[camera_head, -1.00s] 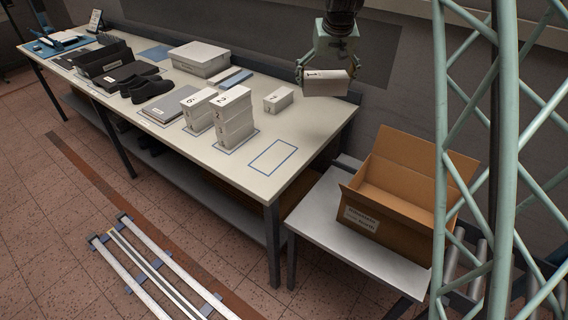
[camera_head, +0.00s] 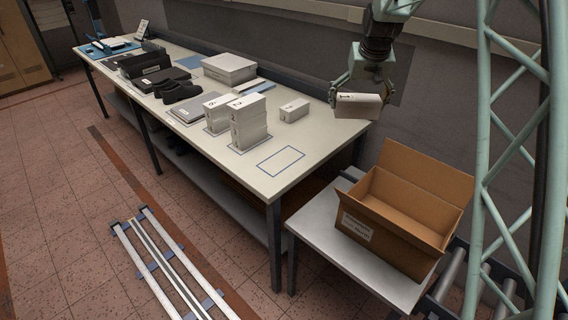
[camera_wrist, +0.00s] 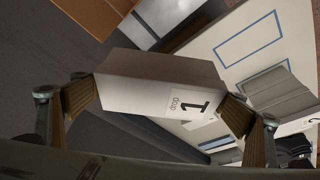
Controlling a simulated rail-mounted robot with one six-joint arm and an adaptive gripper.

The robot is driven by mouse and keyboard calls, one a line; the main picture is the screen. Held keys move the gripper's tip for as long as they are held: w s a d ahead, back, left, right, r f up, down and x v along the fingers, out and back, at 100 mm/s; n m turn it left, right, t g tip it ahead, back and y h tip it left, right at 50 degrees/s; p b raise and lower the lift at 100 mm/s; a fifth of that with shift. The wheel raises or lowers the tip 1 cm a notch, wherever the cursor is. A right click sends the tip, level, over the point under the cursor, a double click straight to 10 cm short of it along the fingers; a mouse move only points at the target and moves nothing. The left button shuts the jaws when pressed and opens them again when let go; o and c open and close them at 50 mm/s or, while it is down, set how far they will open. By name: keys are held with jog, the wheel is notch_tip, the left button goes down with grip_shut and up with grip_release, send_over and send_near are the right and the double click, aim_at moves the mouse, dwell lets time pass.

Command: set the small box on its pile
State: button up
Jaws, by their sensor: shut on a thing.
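My gripper (camera_head: 360,98) is shut on a small white box (camera_head: 358,107) and holds it in the air near the table's back right corner. In the wrist view the same box (camera_wrist: 150,84) lies between both fingers, with a label reading "drop 1". Two piles of similar white boxes stand on the table: a taller one marked 2 (camera_head: 250,124) and one marked 6 (camera_head: 216,116) to its left. A single small white box (camera_head: 294,110) lies to the right of the piles. A blue outlined rectangle (camera_head: 280,160) on the table in front of it is empty.
The long table (camera_head: 325,138) has free room at its right end. An open cardboard box (camera_head: 385,238) stands on a lower side table (camera_head: 310,222). A large grey box (camera_head: 229,68), black shoes (camera_head: 181,91) and trays lie further left. A pale green lattice column (camera_head: 515,150) rises at right.

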dwell(0.4)
jog(key=s+a+f+n+y, duration=0.1)
jog(key=s+a+f+n, duration=0.2)
jog(key=a, duration=0.7)
jog(key=s+a+f+n+g+y, duration=0.1)
jog(key=s+a+f+n, duration=0.2)
jog(key=s+a+f, duration=0.4)
jog(key=s+a+f+n+y, duration=0.1)
jog(key=s+a+f+n, duration=0.2)
jog(key=a+f, duration=0.5)
jog(key=shift+s+a+n+g, duration=0.15)
jog(key=shift+s+a, duration=0.15)
jog(key=shift+a, duration=0.65)
jog(key=shift+s+a+n+g, duration=0.1)
jog(key=shift+s+a, duration=0.2)
jog(key=shift+a, duration=0.7)
jog(key=shift+s+a+n+g, duration=0.15)
jog(key=shift+s+a, duration=0.15)
jog(key=shift+a, duration=0.65)
jog(key=shift+w, duration=0.1)
jog(key=w+d+p, duration=0.1)
jog(key=w, duration=0.4)
jog(key=w+d+f, duration=0.1)
jog(key=w, duration=0.4)
jog(key=w+d+p, duration=0.1)
jog(key=w, duration=0.4)
jog(key=shift+w+d+f+p, duration=0.2)
jog(key=shift+d+p, duration=0.1)
jog(key=shift+p, duration=0.05)
jog(key=shift+f, duration=1.8)
